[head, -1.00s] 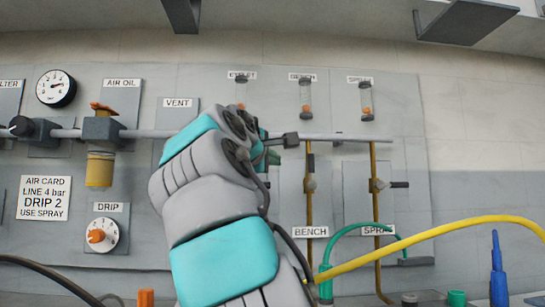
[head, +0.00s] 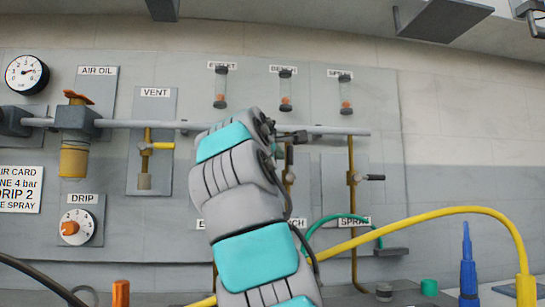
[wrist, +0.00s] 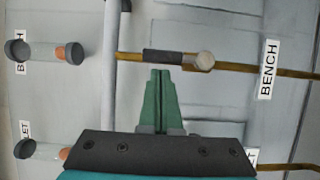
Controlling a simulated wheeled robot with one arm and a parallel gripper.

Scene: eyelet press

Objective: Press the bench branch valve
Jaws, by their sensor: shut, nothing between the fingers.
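The bench branch valve sits on a thin brass pipe. In the wrist view its dark lever (wrist: 163,57) lies along the pipe, beside a round pale valve body (wrist: 205,60). The valve also shows partly in the head view (head: 289,178), behind my arm. My gripper (wrist: 160,73) has its green fingers shut with nothing between them. The fingertips are right beside the lever; I cannot tell whether they touch it. In the head view my gripper (head: 288,153) is mostly hidden by my arm. The BENCH label (wrist: 268,70) is clear in the wrist view.
The spray valve (head: 353,178) stands to the right, its lever pointing sideways. The vent valve (head: 146,150) is to the left. A grey main pipe (head: 345,131) runs above the branches. A yellow hose (head: 430,213) and green hose (head: 340,217) loop in front of the panel.

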